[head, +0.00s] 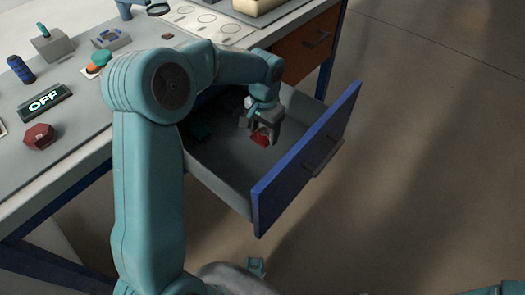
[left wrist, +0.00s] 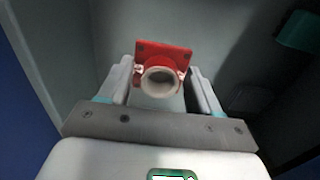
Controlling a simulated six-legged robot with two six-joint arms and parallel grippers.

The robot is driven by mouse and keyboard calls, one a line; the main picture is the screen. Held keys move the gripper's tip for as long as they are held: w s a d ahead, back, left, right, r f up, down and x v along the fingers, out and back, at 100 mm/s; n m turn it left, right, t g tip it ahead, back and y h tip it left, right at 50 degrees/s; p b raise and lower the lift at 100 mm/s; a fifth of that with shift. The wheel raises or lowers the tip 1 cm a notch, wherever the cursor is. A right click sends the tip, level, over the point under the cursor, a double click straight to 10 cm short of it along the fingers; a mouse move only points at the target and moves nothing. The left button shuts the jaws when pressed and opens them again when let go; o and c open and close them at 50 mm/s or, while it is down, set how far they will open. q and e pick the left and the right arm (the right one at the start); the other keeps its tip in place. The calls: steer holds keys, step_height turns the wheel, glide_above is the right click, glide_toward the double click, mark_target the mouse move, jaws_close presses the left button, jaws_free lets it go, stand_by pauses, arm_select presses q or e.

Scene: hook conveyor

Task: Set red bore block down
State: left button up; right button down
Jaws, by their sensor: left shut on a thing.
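The red bore block (head: 260,140) is in the open drawer's space, partly hidden by my left gripper (head: 262,128). In the left wrist view the block (left wrist: 165,57) shows a square red plate and a round pale bore facing the camera. It sits between the two fingers of my left gripper (left wrist: 161,85), which is shut on it. The drawer (head: 222,176) is pulled out, with grey inner walls and a blue front. I cannot tell whether the block touches the drawer floor.
On the bench stand a red hexagonal piece (head: 39,137), an OFF display (head: 45,101) and a blue cylinder (head: 21,69). The drawer's blue front (head: 306,160) rises beside the gripper. Drawer floor right of the block looks clear.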

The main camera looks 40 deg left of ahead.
mark_target(264, 154)
arm_select(q)
step_height(264, 154, down, 8)
steer(key=shift+w+b, duration=0.1)
steer(key=shift+b, duration=0.9)
steer(key=shift+f, duration=0.15)
steer(key=o, duration=1.3)
steer(key=shift+r, duration=0.4)
step_height(264, 154, up, 12)
steer(key=p, duration=0.3)
steer(key=shift+f+p, duration=0.25)
steer(key=shift+p, duration=0.05)
